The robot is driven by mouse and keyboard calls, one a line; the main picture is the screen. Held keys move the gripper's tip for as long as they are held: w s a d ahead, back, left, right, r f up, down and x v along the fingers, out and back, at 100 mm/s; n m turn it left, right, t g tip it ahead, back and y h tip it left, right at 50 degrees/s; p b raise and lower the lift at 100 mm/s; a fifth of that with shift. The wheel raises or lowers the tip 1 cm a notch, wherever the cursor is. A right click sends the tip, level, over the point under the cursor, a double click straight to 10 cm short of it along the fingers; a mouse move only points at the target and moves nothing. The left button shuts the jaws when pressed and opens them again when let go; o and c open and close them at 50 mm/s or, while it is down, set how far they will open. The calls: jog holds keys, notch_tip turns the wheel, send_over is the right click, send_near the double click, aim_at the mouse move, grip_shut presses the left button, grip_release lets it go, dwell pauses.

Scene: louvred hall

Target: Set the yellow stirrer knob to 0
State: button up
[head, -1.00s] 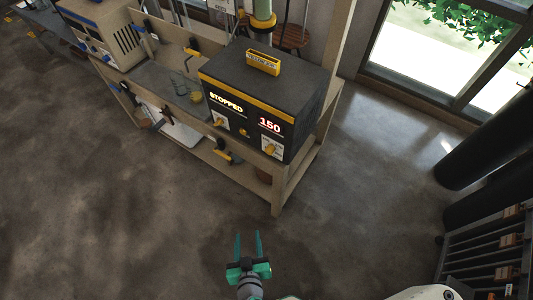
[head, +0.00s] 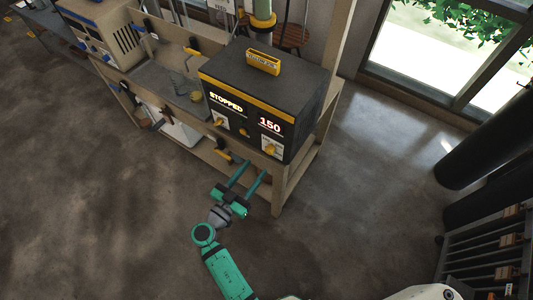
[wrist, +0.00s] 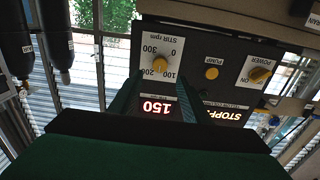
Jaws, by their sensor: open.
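The yellow stirrer knob (head: 271,148) is on the right of the front panel of a dark box (head: 290,88) with yellow trim. In the wrist view the knob (wrist: 159,64) appears upside down under "STIR rpm", on a dial marked 0, 100, 200 and 300. Its pointer lies toward the 100–200 side. The red display (head: 270,125) reads 150. My gripper (head: 256,171) is open and empty, below and in front of the panel. In the wrist view its fingers (wrist: 158,92) flank the line to the knob, apart from it.
The yellow pump button (wrist: 211,73) and yellow power knob (wrist: 260,75) sit beside the stirrer knob on the same panel. A lit sign (head: 226,102) reads STOPPED. The wooden bench (head: 278,190) has a leg close to my gripper. The floor in front is clear.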

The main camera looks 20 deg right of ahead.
aim_at(268, 152)
jog(key=x, duration=0.8)
jog(key=shift+w+d, duration=0.15)
jog(key=shift+d, duration=0.25)
jog(key=c, duration=1)
